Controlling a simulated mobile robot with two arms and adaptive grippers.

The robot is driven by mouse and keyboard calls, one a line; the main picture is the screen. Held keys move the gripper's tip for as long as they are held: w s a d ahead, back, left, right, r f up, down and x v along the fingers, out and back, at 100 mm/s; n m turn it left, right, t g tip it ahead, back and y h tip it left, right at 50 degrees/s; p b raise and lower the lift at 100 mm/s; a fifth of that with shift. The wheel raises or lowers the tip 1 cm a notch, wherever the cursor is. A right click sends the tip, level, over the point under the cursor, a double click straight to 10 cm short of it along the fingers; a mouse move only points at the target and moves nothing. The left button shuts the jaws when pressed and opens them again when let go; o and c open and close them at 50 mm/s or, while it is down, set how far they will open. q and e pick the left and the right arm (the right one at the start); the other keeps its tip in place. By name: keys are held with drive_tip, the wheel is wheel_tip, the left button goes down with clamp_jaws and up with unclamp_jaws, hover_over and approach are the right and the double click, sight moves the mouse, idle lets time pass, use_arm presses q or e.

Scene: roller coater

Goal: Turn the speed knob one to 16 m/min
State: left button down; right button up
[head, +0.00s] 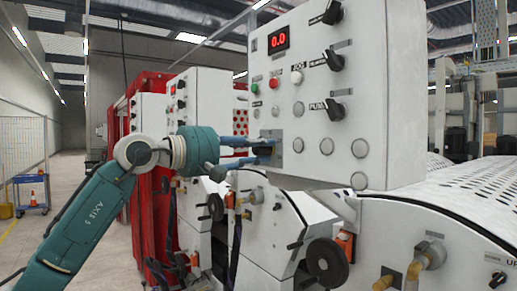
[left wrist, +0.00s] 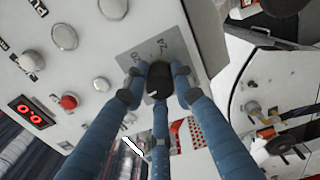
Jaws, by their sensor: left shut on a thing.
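The speed knob (left wrist: 160,78) is black and sits on a grey scale plate (left wrist: 182,52) on the white control panel. In the left wrist view the plate shows figures that look like 20 and 24; the rest of the scale is hidden by the fingers. A small light mark shows on the knob's lower part. My left gripper (head: 266,149) reaches the panel's lower left corner, its blue fingers closed around the knob. The red display (head: 279,41) above reads 0.0. My right gripper is in neither view.
The panel also carries a red button (head: 274,83), a green lamp (head: 255,88), a white button (head: 296,77) and several black selector switches, one at the middle right (head: 335,109). White machine housings and a black handwheel (head: 327,262) lie below.

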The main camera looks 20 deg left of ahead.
use_arm(q)
drive_tip(key=shift+f, duration=0.15)
idle(0.3)
drive_tip(key=c, duration=1.4)
unclamp_jaws()
drive_tip(key=shift+c, duration=0.2)
drive_tip(key=shift+w, duration=0.1)
drive_tip(key=v, duration=1.2)
drive_tip(key=shift+a, duration=0.1)
